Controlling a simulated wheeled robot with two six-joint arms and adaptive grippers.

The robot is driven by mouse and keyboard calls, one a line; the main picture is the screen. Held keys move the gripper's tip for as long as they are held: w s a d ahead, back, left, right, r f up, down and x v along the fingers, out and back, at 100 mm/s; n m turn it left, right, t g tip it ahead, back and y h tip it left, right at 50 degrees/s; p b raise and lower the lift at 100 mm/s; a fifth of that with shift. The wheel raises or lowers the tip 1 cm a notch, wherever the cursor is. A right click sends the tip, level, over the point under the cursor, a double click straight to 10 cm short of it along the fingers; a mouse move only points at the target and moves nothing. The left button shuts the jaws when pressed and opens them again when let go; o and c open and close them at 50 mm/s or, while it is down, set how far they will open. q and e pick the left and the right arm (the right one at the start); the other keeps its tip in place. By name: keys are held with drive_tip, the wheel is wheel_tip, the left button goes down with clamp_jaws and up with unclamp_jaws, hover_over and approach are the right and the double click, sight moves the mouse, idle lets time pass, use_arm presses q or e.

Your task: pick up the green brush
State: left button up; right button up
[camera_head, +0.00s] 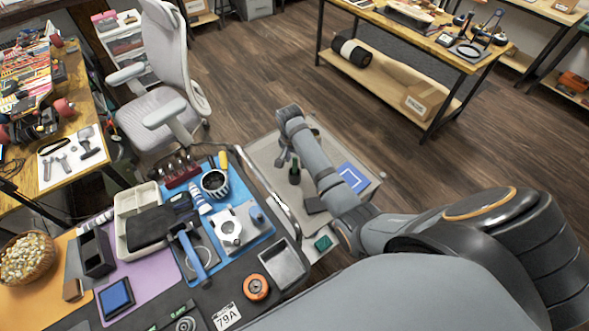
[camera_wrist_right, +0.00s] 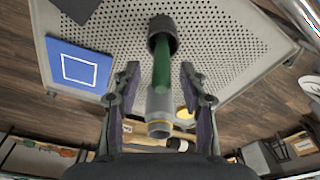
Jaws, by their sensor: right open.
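The green brush (camera_wrist_right: 161,68) is in the middle of the right wrist view, with a black end, a green middle and a grey end with a yellow ring. In the head view it is a small dark green shape (camera_head: 294,174) over the grey perforated surface, partly hidden by my arm. My right gripper (camera_wrist_right: 159,72) is open, with a finger on each side of the brush and a gap on both sides. In the head view the right gripper (camera_head: 286,155) is small beside the brush. My left gripper is not in view.
The grey perforated surface (camera_wrist_right: 220,45) also holds a blue square with a white outline (camera_wrist_right: 78,66). The workbench to the left is crowded: a blue mat (camera_head: 262,232), a striped cup (camera_head: 214,183), a metal tray (camera_head: 284,264) and an orange roll (camera_head: 256,287). An office chair (camera_head: 160,105) stands behind.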

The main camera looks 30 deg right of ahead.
drive_tip(key=f, duration=0.4)
drive_tip(key=shift+w+d+f, duration=0.15)
drive_tip(key=shift+w+f, duration=0.15)
drive_tip(key=shift+w, duration=0.05)
clamp_jaws()
drive_tip(key=shift+r, duration=0.1)
wheel_tip(320, 180, up, 10)
drive_tip(key=shift+b, duration=0.3)
